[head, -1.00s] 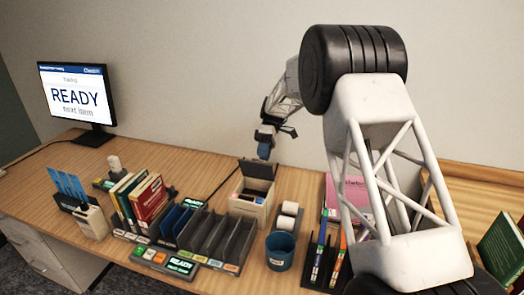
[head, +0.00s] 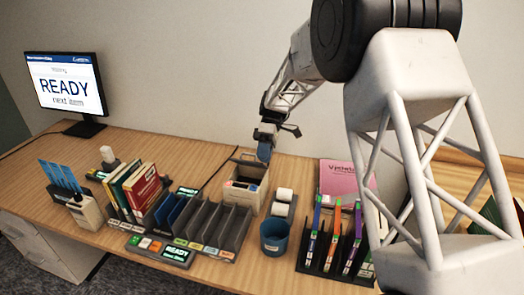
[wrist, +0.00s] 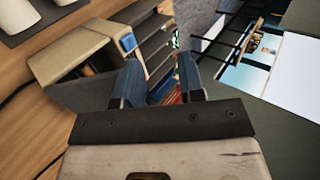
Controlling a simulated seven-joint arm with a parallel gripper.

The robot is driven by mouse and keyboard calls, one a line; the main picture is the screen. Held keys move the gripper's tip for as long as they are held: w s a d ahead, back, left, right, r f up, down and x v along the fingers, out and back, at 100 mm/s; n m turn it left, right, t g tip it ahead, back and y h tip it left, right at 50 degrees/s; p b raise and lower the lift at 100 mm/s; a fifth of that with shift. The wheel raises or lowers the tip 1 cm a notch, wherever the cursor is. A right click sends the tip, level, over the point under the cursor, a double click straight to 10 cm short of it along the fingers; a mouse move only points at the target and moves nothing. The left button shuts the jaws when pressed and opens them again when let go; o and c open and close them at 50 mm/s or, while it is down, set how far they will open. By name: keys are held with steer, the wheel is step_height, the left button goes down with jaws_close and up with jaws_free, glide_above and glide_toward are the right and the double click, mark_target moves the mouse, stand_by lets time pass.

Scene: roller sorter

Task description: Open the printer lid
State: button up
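The printer (head: 232,194) is a small cream box on the desk, near the middle of the head view. Its top looks open, with a lid edge raised at the back, partly hidden by my gripper (head: 264,150). My gripper hangs just above and behind the printer's back right corner. In the wrist view the printer (wrist: 66,52) lies to the left of my gripper (wrist: 161,80). The two blue fingers are apart, with nothing visible held between them. I cannot tell whether a finger touches the lid.
White rolls (head: 284,194) and a blue cup (head: 275,240) stand right of the printer. A dark slotted rack (head: 222,225) and upright books (head: 140,186) stand left. The monitor (head: 66,82) reads READY.

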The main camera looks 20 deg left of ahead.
steer(key=shift+s+d, duration=0.35)
steer(key=shift+s, duration=0.3)
steer(key=shift+s+d+f, duration=0.1)
steer(key=shift+s, duration=0.1)
steer(key=c, duration=0.7)
steer(key=s+d+f+t+h, duration=0.1)
steer(key=h, duration=0.1)
steer(key=s+d+f+n+t+h, duration=0.1)
steer(key=s+d+t+h, duration=0.1)
steer(key=s+d+f+t+h, duration=0.1)
steer(key=s+d+h, duration=0.1)
steer(key=h, duration=0.1)
steer(key=shift+f+n, duration=0.3)
steer(key=shift+f, duration=0.1)
jaws_close()
steer(key=s+a+f+n+t+y, duration=0.2)
steer(key=a+n+t, duration=0.4)
steer(key=t, duration=0.6)
steer(key=s+a+f+n+t+y, duration=0.2)
steer(key=s+a+n+t+y, duration=0.3)
steer(key=n+t, duration=0.5)
steer(key=shift+s+a+f+t, duration=0.35)
steer(key=shift+s+a+t, duration=0.1)
steer(key=shift+s+t, duration=0.6)
